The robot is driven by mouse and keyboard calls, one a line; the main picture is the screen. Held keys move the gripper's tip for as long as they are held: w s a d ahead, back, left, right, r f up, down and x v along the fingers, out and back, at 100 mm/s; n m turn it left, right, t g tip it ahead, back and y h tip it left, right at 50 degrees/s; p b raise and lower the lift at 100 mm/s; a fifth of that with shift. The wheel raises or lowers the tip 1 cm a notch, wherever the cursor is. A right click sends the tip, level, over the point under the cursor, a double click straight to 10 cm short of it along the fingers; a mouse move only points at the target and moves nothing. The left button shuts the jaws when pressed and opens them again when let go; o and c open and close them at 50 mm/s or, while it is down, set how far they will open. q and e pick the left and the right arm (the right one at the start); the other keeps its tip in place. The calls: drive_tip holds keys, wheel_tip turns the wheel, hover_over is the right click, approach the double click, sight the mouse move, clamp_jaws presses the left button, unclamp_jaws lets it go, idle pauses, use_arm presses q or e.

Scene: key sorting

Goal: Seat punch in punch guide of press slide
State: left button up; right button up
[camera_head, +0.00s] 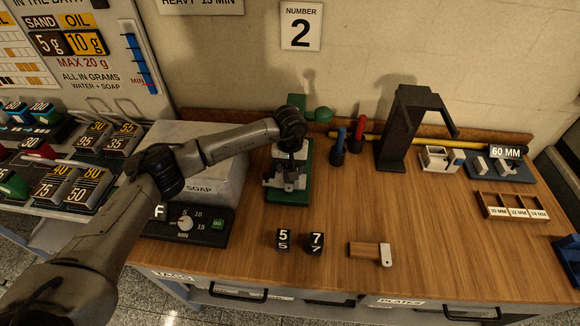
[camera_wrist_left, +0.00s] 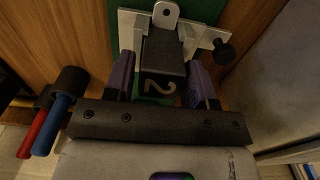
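My left gripper (camera_wrist_left: 160,75) is at the press, pointing down at it. The punch is at the pale metal press slide (camera_wrist_left: 130,32), beside a metal tab with a hole. I cannot tell whether it is inside the guide. In the head view, my left wrist covers the top of the press (camera_head: 289,182), which stands on a green base (camera_head: 274,196); the punch cannot be made out there. My right gripper is not in view.
Two black cubes marked 5 (camera_head: 284,240) and 7 (camera_head: 316,243) and a wooden piece with a metal tag (camera_head: 370,251) lie in front. A red (camera_head: 337,142) and a blue (camera_head: 357,135) handled tool stand right of the press, near a black stand (camera_head: 392,140). The middle-right tabletop is clear.

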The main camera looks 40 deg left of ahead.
use_arm(q)
drive_tip(key=o, duration=0.3)
wheel_tip(320, 180, up, 14)
drive_tip(key=b, duration=0.2)
drive_tip(key=shift+b, duration=0.35)
drive_tip(key=shift+f, duration=0.1)
idle(0.4)
